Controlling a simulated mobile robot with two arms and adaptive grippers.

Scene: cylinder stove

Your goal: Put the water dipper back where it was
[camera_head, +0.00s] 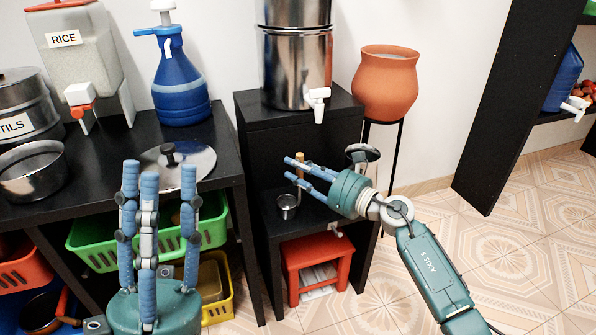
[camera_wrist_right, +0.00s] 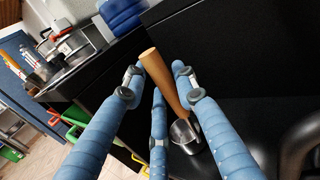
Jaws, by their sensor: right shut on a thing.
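The water dipper has a small metal cup (camera_head: 287,206) and a wooden handle (camera_head: 299,160). Its cup is at the lower black step of the stand; I cannot tell whether it touches the surface. My right gripper (camera_head: 300,172) is shut on the handle, with its blue fingers around it. The right wrist view shows the tilted handle (camera_wrist_right: 163,80) between the fingers (camera_wrist_right: 158,82) and the metal cup (camera_wrist_right: 186,136) beyond, partly covered by a finger. My left gripper (camera_head: 159,170) is open and empty, fingers pointing up in front of the left table.
A steel water dispenser (camera_head: 296,60) stands on the stand's upper step, with a terracotta pot (camera_head: 386,82) to its right. A small red stool (camera_head: 316,262) is below. The left table holds a lid (camera_head: 178,160), a pot (camera_head: 32,170) and a blue jug (camera_head: 180,85).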

